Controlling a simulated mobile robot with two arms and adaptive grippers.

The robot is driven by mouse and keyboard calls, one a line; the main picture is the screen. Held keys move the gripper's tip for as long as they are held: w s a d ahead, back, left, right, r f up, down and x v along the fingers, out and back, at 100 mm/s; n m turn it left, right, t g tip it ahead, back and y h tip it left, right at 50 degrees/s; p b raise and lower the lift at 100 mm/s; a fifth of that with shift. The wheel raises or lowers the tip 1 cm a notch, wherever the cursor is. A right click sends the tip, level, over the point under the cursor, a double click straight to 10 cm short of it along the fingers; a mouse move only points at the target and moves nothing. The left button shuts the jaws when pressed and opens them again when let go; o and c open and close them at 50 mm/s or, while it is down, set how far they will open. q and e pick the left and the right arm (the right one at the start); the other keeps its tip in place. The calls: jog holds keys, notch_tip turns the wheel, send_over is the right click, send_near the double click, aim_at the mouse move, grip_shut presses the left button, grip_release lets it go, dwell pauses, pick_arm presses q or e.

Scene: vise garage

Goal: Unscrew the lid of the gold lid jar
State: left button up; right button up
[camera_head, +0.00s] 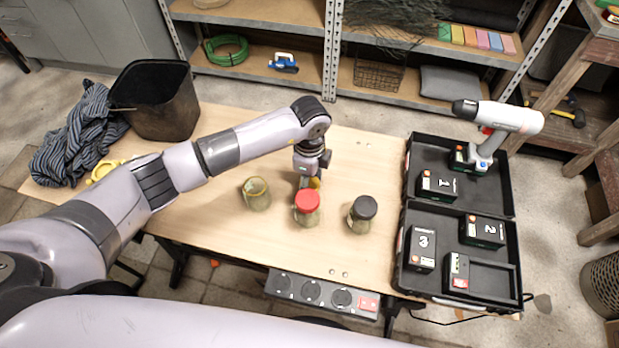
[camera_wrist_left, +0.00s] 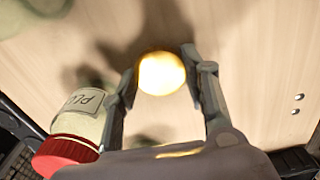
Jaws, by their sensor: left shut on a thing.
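My left gripper (camera_head: 311,181) points down just behind the red-lidded jar (camera_head: 307,208) on the workbench. It is shut on a round gold lid (camera_wrist_left: 162,73), which sits between its two fingertips (camera_wrist_left: 160,80) in the left wrist view. No jar body shows under the lid there, and I cannot tell how high it is above the wood. A glass jar (camera_head: 257,194) with an olive tint stands upright to the left; its top looks open, with no lid visible. My right gripper is not in view.
A black-lidded jar (camera_head: 361,214) stands to the right of the red-lidded one. An open black tool case (camera_head: 402,248) with batteries and a drill (camera_head: 500,118) fills the bench's right end. A dark bin (camera_head: 155,95) and striped cloth (camera_head: 78,135) are at the left. The bench front is clear.

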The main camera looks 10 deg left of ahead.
pick_arm(q)
jog(key=shift+f, duration=0.2)
jog(key=o, duration=1.3)
jog(key=shift+r, duration=0.1)
